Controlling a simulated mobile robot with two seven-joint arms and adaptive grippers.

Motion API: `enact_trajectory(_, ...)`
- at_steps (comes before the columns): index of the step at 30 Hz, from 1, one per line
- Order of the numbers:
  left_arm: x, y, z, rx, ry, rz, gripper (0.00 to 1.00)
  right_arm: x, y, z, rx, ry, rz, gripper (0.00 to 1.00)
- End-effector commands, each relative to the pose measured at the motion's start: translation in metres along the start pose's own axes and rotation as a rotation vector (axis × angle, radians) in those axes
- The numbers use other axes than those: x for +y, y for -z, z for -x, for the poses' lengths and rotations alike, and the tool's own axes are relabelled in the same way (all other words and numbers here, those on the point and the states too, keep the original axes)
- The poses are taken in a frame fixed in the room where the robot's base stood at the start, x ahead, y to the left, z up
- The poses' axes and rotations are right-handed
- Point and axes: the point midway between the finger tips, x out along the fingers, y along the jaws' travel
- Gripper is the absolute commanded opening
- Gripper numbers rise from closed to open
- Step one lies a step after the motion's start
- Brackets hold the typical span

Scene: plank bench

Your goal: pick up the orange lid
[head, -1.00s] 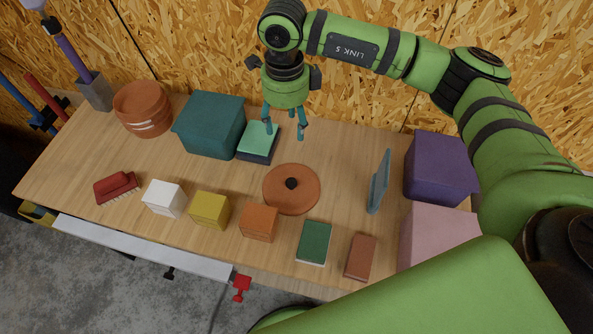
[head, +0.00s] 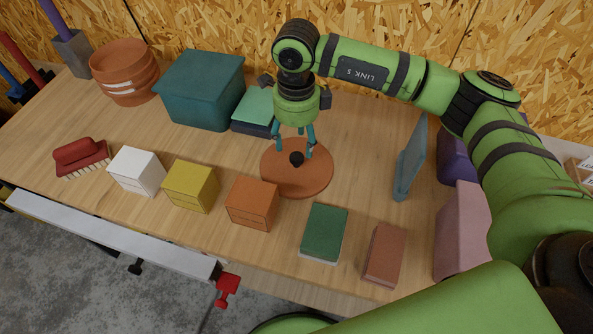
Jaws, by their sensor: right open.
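The orange lid (head: 300,179) is a flat round disc with a black knob (head: 296,158) in its middle. It lies on the plank bench (head: 370,150). My right gripper (head: 295,151) points down over the lid, its fingers spread to either side of the knob. It is open and holds nothing. Whether the fingertips touch the lid cannot be told from this angle. My left gripper is not in view.
A teal box (head: 201,90) and a green-topped dark block (head: 254,110) stand behind left of the lid. A grey-blue upright panel (head: 411,158) is to the right. White, yellow and orange blocks (head: 252,203) and a green book (head: 324,232) line the front.

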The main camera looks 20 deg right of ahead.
Motion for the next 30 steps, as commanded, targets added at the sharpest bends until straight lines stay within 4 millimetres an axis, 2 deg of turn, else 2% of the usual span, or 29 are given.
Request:
enact_trajectory(5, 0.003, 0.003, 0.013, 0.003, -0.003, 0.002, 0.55, 0.000, 0.001, -0.016, 0.002, -0.003, 0.000, 0.59)
enact_trajectory(9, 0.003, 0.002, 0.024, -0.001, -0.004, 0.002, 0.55, 0.000, 0.001, -0.038, 0.004, -0.003, 0.000, 0.59)
enact_trajectory(12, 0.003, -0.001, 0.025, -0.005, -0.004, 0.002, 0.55, -0.001, 0.000, -0.052, 0.001, -0.002, 0.001, 0.59)
enact_trajectory(16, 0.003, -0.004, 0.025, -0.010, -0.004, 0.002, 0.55, -0.001, 0.000, -0.060, 0.000, 0.000, 0.001, 0.59)
enact_trajectory(21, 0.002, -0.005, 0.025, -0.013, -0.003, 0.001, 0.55, -0.001, 0.000, -0.061, 0.000, 0.000, 0.001, 0.59)
enact_trajectory(22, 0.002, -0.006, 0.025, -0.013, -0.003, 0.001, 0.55, -0.001, 0.000, -0.061, 0.000, 0.000, 0.001, 0.56)
enact_trajectory(24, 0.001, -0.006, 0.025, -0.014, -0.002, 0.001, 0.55, -0.001, 0.000, -0.061, 0.000, 0.000, 0.001, 0.28)
enact_trajectory(26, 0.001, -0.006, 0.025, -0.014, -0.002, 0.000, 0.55, -0.001, 0.000, -0.061, 0.000, 0.000, 0.001, 0.04)
enact_trajectory(27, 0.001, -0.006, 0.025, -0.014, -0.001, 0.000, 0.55, -0.001, 0.000, -0.061, 0.000, 0.000, 0.001, 0.00)
enact_trajectory(30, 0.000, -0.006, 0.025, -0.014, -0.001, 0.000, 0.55, -0.001, 0.000, -0.060, 0.000, 0.001, 0.001, 0.00)
